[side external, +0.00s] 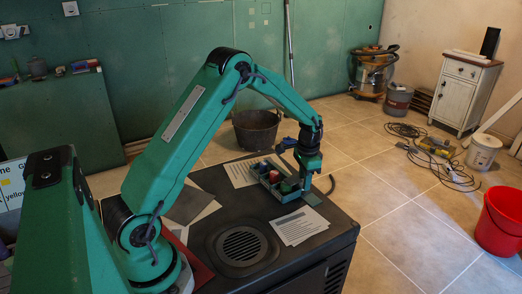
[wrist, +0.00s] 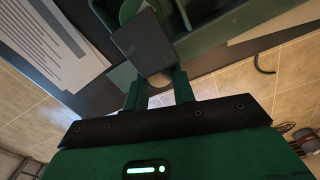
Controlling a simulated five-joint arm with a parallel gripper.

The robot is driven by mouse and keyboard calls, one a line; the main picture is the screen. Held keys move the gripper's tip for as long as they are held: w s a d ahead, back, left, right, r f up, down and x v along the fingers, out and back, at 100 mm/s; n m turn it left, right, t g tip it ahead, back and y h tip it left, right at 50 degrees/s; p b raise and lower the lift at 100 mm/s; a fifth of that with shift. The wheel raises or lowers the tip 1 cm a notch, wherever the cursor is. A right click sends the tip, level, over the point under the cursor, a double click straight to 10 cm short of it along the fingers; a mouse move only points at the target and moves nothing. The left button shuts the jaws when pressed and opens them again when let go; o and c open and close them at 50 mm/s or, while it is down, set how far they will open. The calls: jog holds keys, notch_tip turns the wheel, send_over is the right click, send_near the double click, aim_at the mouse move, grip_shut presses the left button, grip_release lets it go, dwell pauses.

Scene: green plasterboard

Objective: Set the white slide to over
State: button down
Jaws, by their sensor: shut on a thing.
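My gripper (side external: 308,180) is low over the right end of a green compartment tray (side external: 270,183) on the dark worktop. In the wrist view my gripper (wrist: 160,88) has its two green fingers on either side of a small pale rounded piece (wrist: 160,80). I cannot tell for certain whether this is the white slide. A dark grey square plate (wrist: 143,47) lies just beyond the fingertips and partly hides the tray's green walls (wrist: 215,35). No marking for "over" can be read.
Printed sheets lie left of the tray and in front of it (side external: 298,227). A round black grille (side external: 242,246) is set in the worktop. Red and blue items sit in the tray. A black tub (side external: 256,130) and a red bucket (side external: 500,222) stand on the floor.

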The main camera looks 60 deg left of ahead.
jog(key=a, duration=0.5)
jog(key=shift+s+a, duration=0.15)
jog(key=shift+a, duration=0.15)
jog(key=c, duration=1.1)
grip_release()
jog(key=shift+c, duration=0.2)
jog(key=shift+r, duration=0.1)
notch_tip(320, 180, up, 8)
